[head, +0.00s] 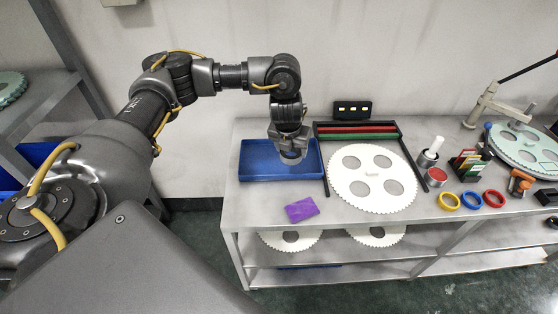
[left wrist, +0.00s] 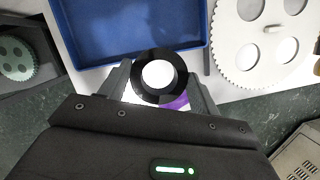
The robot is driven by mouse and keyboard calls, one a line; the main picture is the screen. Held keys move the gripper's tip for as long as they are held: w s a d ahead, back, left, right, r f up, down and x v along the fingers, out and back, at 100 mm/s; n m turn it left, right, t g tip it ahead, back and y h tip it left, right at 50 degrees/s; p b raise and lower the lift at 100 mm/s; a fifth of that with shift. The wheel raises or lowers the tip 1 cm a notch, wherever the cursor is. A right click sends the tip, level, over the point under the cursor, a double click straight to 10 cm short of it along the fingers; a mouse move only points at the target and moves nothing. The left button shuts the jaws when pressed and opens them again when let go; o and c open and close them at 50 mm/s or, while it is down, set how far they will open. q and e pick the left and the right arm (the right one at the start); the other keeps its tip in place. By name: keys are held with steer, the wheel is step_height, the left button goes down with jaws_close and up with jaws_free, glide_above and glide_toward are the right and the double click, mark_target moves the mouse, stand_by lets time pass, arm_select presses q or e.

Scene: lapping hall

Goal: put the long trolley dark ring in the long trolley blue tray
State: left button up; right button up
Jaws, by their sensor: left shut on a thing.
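My left gripper (head: 290,155) is shut on the dark ring, pointing down over the right part of the blue tray (head: 255,176). In the left wrist view the dark ring (left wrist: 157,98) sits between the two fingertips (left wrist: 158,84), with its hole facing the camera. The tray (left wrist: 130,30) also shows there, just beyond the ring; the ring's far edge overlaps the tray's near rim in the picture. The tray's visible floor is empty. In the head view the ring is mostly hidden by the fingers, and its height above the tray is hard to tell. My right gripper is not in view.
A purple block (head: 301,209) lies in front of the tray. A large white toothed disc (head: 372,190) is right of it, beside a dark rack (head: 320,170). Yellow (head: 449,201), blue (head: 471,200) and red (head: 494,198) rings lie further right. The table's front left is clear.

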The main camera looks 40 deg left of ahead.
arm_select(q)
steer(key=w+a+f+b, duration=0.1)
steer(key=a+f, duration=0.2)
steer(key=a, duration=0.1)
steer(key=w+a+f+b, duration=0.1)
steer(key=a+f+b, duration=0.1)
steer(key=a+f, duration=0.1)
steer(key=a+f+b, duration=0.1)
steer(key=a+f, duration=0.2)
steer(key=a, duration=0.2)
steer(key=shift+w+a+f+b, duration=0.1)
steer(key=shift+w+a+b, duration=0.25)
steer(key=shift+w, duration=0.05)
steer(key=shift+a+f, duration=0.2)
steer(key=shift+a, duration=0.1)
steer(key=f, duration=0.3)
steer(key=shift+a+f, duration=0.2)
steer(key=shift+f, duration=0.15)
steer(key=o, duration=1.2)
steer(key=shift+c, duration=0.2)
